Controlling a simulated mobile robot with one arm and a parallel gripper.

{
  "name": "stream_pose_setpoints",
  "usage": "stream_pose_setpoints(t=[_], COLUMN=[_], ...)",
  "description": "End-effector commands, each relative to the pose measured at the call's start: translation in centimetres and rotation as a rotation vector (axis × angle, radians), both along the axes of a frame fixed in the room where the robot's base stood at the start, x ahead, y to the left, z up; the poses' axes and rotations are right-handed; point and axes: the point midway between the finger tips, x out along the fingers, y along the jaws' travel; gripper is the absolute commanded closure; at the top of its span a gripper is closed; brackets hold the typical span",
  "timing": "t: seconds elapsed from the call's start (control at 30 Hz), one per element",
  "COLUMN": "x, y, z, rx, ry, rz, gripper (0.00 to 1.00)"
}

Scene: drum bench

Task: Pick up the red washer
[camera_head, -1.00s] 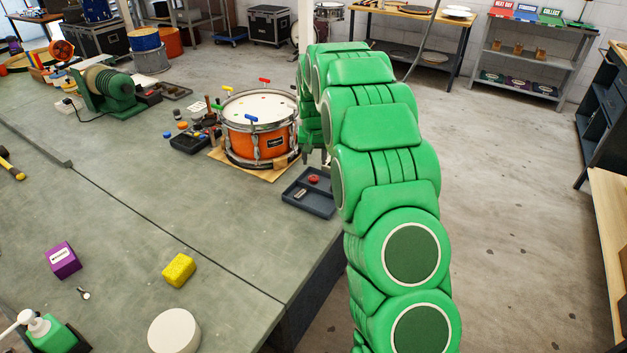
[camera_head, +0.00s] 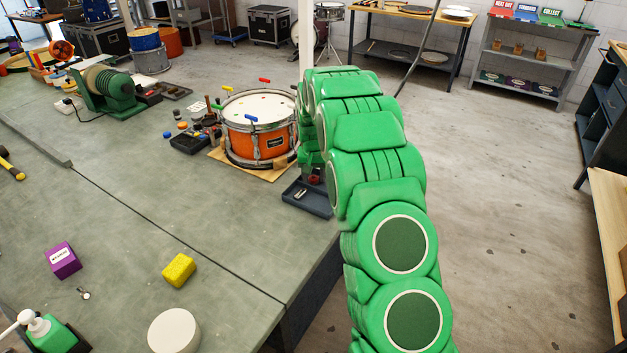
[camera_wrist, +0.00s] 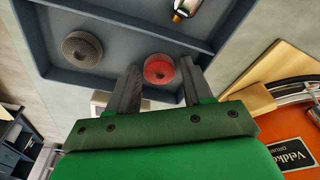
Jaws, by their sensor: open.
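The red washer (camera_wrist: 159,69) lies in a compartment of the dark blue-grey tray (camera_wrist: 105,88). In the wrist view my gripper (camera_wrist: 160,80) is open, with one dark finger on each side of the washer and a gap at each side. I cannot tell whether the fingertips are level with it or above it. In the head view, the tray (camera_head: 300,205) sits at the bench edge, partly hidden by my arm. The red washer (camera_head: 314,179) only just shows there.
A grey knurled ring (camera_wrist: 82,48) lies in the same compartment. A metal-ended piece (camera_wrist: 187,8) lies beyond the divider. The orange snare drum (camera_head: 258,140) stands close beside the tray on a wooden board (camera_head: 270,174).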

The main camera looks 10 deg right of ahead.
Motion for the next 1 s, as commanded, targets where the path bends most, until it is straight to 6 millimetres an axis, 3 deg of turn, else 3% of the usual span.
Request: stream_pose_setpoints(t=[0.07,0.37,0.77,1.0], x=[0.0,0.0,0.0,0.1], y=[0.0,0.0,0.0,0.0], z=[0.0,0.0,0.2,2.3], rx=[0.000,0.000,0.000,-0.001], ry=[0.000,0.000,-0.001,-0.004], rz=[0.000,0.000,0.000,-0.001], gripper=[0.50,0.92,0.94,0.94])
